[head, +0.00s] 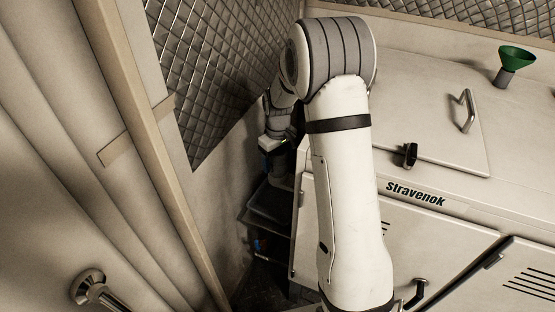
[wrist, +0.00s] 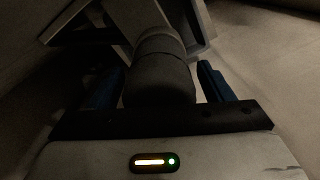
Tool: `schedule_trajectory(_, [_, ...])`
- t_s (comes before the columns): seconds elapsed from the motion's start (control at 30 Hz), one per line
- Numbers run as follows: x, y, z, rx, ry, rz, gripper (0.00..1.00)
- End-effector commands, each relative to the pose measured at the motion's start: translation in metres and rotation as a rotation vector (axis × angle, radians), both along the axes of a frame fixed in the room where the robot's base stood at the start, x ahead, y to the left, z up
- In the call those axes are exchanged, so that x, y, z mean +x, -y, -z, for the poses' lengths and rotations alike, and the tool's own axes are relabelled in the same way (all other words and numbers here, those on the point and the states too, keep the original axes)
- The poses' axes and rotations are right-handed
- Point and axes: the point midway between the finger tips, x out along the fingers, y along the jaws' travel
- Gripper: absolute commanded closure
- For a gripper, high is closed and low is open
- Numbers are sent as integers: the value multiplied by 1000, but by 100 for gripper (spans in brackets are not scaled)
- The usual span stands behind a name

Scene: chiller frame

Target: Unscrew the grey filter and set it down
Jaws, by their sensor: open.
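The grey filter (wrist: 160,82) is a dark cylinder in the middle of the wrist view. A lighter grey neck or bracket (wrist: 135,22) meets its far end. My gripper (wrist: 160,72) is open, with one blue finger on each side of the filter. A gap shows between the filter and the right finger; contact on the left is too dark to tell. In the head view my gripper (head: 270,147) is low in the narrow space left of the chiller cabinet (head: 440,235), and I cannot make out the filter clearly there.
A dark tray or shelf (head: 268,204) lies below my gripper in the gap. The quilted metal wall (head: 215,75) is close on the left. A green funnel (head: 517,56) stands on the cabinet top at the back right. A black latch (head: 408,156) sticks out in front.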

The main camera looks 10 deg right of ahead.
Motion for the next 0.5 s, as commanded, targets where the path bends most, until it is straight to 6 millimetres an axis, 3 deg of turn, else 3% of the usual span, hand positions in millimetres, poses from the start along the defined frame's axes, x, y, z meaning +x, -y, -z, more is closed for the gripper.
schedule_trajectory(0.5, [1, 2, 0, 0, 1, 701, 27])
